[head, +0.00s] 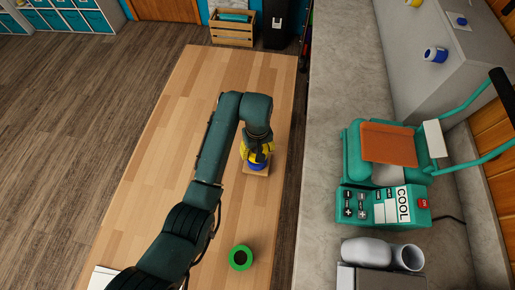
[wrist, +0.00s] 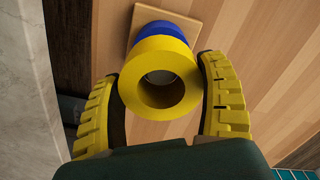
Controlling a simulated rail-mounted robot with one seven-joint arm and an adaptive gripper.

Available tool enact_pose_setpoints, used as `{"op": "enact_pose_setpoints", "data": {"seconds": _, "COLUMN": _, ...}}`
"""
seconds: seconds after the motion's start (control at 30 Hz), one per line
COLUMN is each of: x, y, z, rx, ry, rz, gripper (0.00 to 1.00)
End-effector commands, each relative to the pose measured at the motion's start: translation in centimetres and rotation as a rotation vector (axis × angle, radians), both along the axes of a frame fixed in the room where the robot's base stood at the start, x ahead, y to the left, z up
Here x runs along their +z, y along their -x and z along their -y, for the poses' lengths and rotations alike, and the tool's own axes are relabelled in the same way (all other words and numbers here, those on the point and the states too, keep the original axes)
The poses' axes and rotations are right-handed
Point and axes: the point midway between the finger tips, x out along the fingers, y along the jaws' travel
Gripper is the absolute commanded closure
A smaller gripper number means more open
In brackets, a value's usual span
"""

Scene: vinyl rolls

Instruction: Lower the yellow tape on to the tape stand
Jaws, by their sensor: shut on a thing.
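The yellow tape (wrist: 158,48) is a thick roll held between the two yellow fingers of my gripper (wrist: 160,72), with its open hole facing the wrist camera. Beyond it is a blue tape roll (wrist: 165,27) on the square wooden base of the tape stand (wrist: 141,17). The yellow roll roughly lines up with the blue one; I cannot tell if they touch. In the head view my gripper (head: 257,148) points down over the blue roll (head: 258,164) and the stand base (head: 257,173). The yellow roll is hard to tell from the fingers there, and the stand's post is hidden.
A green tape roll (head: 232,258) lies on the wooden table (head: 140,150), nearer the camera. A grey counter (head: 325,120) on the right bears a teal heat press (head: 352,150) and grey rolls (head: 365,250). Much of the table left of my arm is clear.

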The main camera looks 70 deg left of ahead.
Motion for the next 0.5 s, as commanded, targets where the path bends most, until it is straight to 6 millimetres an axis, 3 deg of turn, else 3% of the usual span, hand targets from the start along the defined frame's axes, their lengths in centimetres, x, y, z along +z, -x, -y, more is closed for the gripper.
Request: {"op": "enact_pose_setpoints", "data": {"seconds": 0.5, "x": -1.4, "y": 0.0, "z": 0.0, "rx": 0.000, "ry": 0.001, "rz": -0.001, "gripper": 0.64}}
